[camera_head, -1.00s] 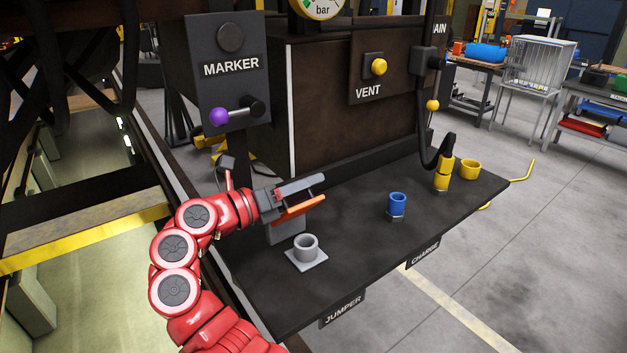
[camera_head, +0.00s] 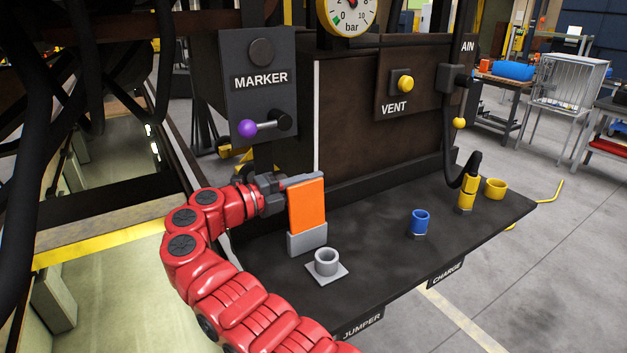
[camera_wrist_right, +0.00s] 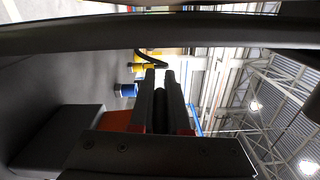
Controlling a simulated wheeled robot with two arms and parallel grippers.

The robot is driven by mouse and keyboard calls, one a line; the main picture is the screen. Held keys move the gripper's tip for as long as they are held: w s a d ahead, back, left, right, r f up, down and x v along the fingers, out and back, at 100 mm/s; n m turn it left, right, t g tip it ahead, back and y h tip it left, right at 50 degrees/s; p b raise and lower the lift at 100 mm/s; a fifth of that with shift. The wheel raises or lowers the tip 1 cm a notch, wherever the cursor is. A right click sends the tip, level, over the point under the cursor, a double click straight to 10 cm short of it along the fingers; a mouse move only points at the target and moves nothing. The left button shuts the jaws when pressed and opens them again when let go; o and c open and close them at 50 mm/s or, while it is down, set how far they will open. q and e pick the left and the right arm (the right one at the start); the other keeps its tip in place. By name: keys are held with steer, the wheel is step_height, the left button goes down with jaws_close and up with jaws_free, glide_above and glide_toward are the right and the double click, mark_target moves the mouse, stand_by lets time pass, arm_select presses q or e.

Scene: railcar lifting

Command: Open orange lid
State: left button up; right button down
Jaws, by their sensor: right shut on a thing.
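The orange lid (camera_head: 308,208) stands upright above a small grey box (camera_head: 308,243) on the dark shelf, its broad face toward me. My right gripper (camera_head: 306,178) comes in from the left on the red arm and is shut on the lid at its top edge. In the right wrist view, the gripper's fingers (camera_wrist_right: 165,98) lie close together, and part of the orange lid (camera_wrist_right: 118,117) shows beside them. The hinge and the inside of the box cannot be made out. My left gripper is not in view.
On the dark shelf (camera_head: 375,240), a grey socket (camera_head: 326,262) stands right in front of the box. A blue cup (camera_head: 419,222), a yellow connector (camera_head: 466,195) and a yellow ring (camera_head: 495,188) lie further right. The MARKER panel (camera_head: 262,100) with a purple-knobbed lever (camera_head: 248,128) rises behind my gripper.

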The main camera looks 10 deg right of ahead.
steer(key=shift+w+a+f+n, duration=0.15)
steer(key=shift+w+n, duration=0.1)
steer(key=shift+n, duration=0.15)
steer(key=c, duration=0.9)
jaws_free()
steer(key=r, duration=0.1)
steer(key=r+b, duration=0.1)
steer(key=r, duration=0.1)
steer(key=shift+s+r, duration=0.2)
steer(key=shift+s, duration=0.15)
steer(key=shift+s+a+r+b, duration=0.3)
steer(key=shift+s+b, duration=0.2)
steer(key=shift+s, duration=2.05)
steer(key=shift+s+a+r+b, duration=0.2)
steer(key=shift+s+a+b, duration=0.25)
steer(key=shift+s, duration=2.05)
steer(key=shift+s+a+r+b, duration=0.25)
steer(key=shift+s+b, duration=0.3)
steer(key=shift+s, duration=2)
